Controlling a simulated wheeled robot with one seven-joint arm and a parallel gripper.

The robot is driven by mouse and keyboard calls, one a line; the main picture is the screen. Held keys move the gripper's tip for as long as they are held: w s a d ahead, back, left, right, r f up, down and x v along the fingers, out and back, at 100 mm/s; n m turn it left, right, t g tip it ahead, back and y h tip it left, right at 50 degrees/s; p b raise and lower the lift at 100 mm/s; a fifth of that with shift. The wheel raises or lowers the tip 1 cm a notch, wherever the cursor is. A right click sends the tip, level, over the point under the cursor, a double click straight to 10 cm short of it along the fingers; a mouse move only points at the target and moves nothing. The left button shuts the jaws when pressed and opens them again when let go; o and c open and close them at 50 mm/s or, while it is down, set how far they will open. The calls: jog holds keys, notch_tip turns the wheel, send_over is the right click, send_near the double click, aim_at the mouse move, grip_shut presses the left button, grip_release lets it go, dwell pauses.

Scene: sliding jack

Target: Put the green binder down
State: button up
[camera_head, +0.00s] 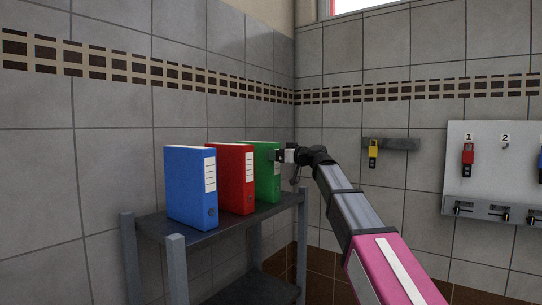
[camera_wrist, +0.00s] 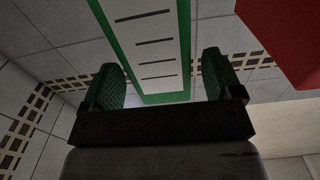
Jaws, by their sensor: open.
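The green binder (camera_head: 265,170) stands upright on the dark shelf (camera_head: 228,226), at the right end of a row of binders. Its spine with a white lined label also shows in the wrist view (camera_wrist: 150,45). My gripper (camera_head: 279,156) is at the upper part of its spine side. In the wrist view my gripper (camera_wrist: 166,82) is open, with one green-padded finger on each side of the spine and gaps visible between fingers and binder. The binder's far side is hidden.
A red binder (camera_head: 232,178) stands close to the left of the green one, and a blue binder (camera_head: 190,186) stands left of that. A tiled wall is behind. On the right wall are a yellow padlock (camera_head: 373,152) and a white board (camera_head: 492,176) with a red padlock (camera_head: 467,156).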

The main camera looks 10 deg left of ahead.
jog(key=v, duration=0.8)
jog(key=d+f+m+h, duration=0.25)
jog(key=d+f, duration=0.25)
jog(key=f, duration=0.7)
jog(key=s+d+f+m+g+h, duration=0.1)
jog(key=d+f+m+h, duration=0.2)
jog(key=f, duration=0.9)
jog(key=d+f+m+h, duration=0.25)
jog(key=d+f, duration=0.35)
jog(key=f, duration=0.6)
jog(key=s+d+f+m+g+h, duration=0.2)
jog(key=s+d+f, duration=0.4)
jog(key=f, duration=0.3)
jog(key=s+d+f+m+g+h, duration=0.1)
jog(key=s+d+f+g+h, duration=0.1)
jog(key=s+d+f, duration=0.4)
jog(key=s+d+f+m+g+h, duration=0.1)
jog(key=s+d+f+h, duration=0.3)
jog(key=f, duration=0.9)
jog(key=s+d+m, duration=0.1)
jog(key=s+d, duration=0.2)
jog(key=shift+d+m+g+h, duration=0.3)
jog(key=shift+g, duration=0.1)
jog(key=shift+s+f, duration=0.1)
jog(key=shift+s, duration=0.05)
